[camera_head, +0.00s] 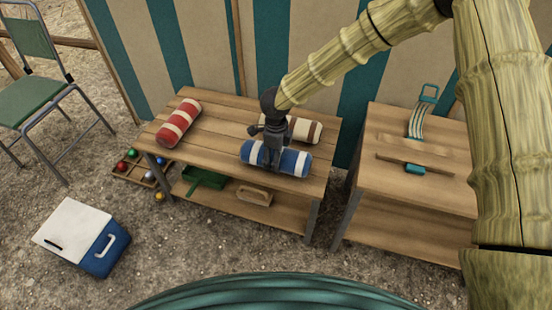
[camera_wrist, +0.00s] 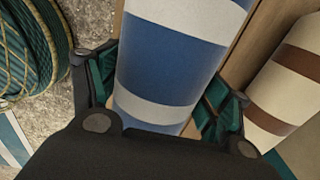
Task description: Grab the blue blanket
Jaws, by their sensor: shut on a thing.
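The blue blanket (camera_head: 291,162) is a rolled bundle with white bands, lying on the left wooden table in the head view. My gripper (camera_head: 271,160) reaches down onto it from above, toward its left part. In the wrist view the blue blanket (camera_wrist: 168,65) fills the middle, between the two green-padded fingers of my gripper (camera_wrist: 160,98). The fingers are shut on its sides. The blanket appears to rest on the tabletop; I cannot see any gap beneath it.
A brown-and-cream roll (camera_head: 303,130) lies close behind the blue one, and a red-and-white roll (camera_head: 179,123) lies at the table's left. The table's lower shelf holds a green tray (camera_head: 204,180) and a brush (camera_head: 254,195). A second table (camera_head: 398,180) stands right; a cooler (camera_head: 80,238) sits on the ground.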

